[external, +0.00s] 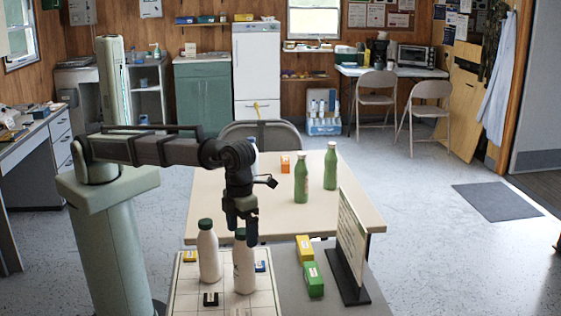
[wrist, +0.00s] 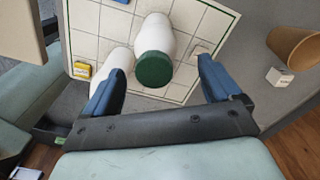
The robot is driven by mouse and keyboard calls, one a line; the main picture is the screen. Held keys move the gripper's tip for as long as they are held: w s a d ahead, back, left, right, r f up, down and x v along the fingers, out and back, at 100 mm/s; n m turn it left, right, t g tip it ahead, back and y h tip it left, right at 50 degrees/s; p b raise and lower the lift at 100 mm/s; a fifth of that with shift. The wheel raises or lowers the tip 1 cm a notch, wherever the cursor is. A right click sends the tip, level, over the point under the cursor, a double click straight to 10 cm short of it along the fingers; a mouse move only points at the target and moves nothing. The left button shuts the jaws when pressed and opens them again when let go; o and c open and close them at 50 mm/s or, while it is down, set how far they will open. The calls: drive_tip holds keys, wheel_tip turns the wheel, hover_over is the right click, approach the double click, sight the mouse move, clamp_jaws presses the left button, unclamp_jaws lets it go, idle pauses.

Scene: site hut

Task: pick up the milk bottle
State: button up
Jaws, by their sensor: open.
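Two white milk bottles with green caps stand upright on a white gridded board (external: 186,290) in the external view, a left one (external: 209,255) and a right one (external: 244,272). My gripper (external: 241,229) points down over the right bottle, its fingers at cap height and partly hiding the cap. In the wrist view a white bottle with a green cap (wrist: 155,68) shows between the open fingers (wrist: 162,70), with space on both sides and no visible grip. The other white bottle (wrist: 117,62) is partly hidden behind the left finger.
Small yellow (external: 190,256), blue (external: 260,267) and black (external: 211,299) blocks lie on the board. To its right are yellow (external: 305,248) and green (external: 314,279) boxes and an upright panel (external: 350,240). Green bottles (external: 301,180) stand farther back. The wrist view shows a brown cup (wrist: 290,48).

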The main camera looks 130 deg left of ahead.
sight(243, 244)
drive_tip(key=shift+s+a+f, duration=0.1)
drive_tip(key=shift+a+f, duration=0.05)
drive_tip(key=shift+f, duration=1.2)
drive_tip(key=shift+s+a+f, duration=0.1)
drive_tip(key=shift+a+f, duration=0.05)
drive_tip(key=shift+f, duration=1.15)
clamp_jaws()
